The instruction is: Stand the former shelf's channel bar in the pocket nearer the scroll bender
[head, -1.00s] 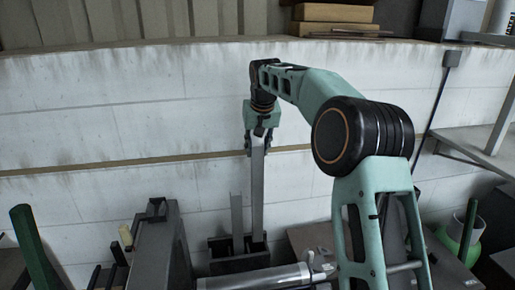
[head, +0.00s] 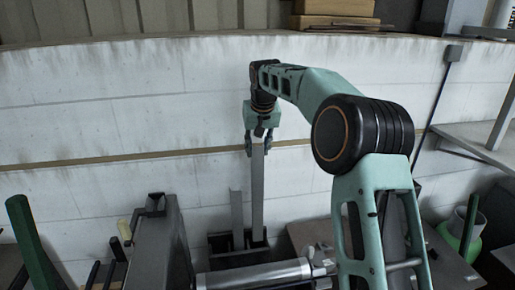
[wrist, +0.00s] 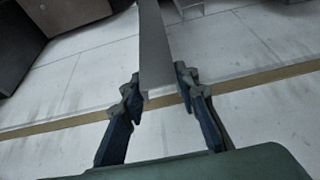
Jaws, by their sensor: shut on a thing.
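My gripper (head: 261,140) points down and is shut on the upper end of a long grey channel bar (head: 257,190). The bar hangs nearly upright. In the wrist view the two fingertips (wrist: 158,92) sit on either side of the bar (wrist: 155,45). The bar's lower end meets the right part of a dark pocketed holder (head: 222,263); I cannot tell how deep it sits. A shorter grey bar (head: 237,212) stands in the holder just left of it. A grey machine (head: 158,245) stands further left; I cannot tell whether it is the scroll bender.
A metal cylinder (head: 255,276) lies across the front of the holder. A green post (head: 32,240) stands at the far left. A white wall (head: 120,120) is close behind. A grey bench (head: 470,140) and a green container (head: 460,235) are at the right.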

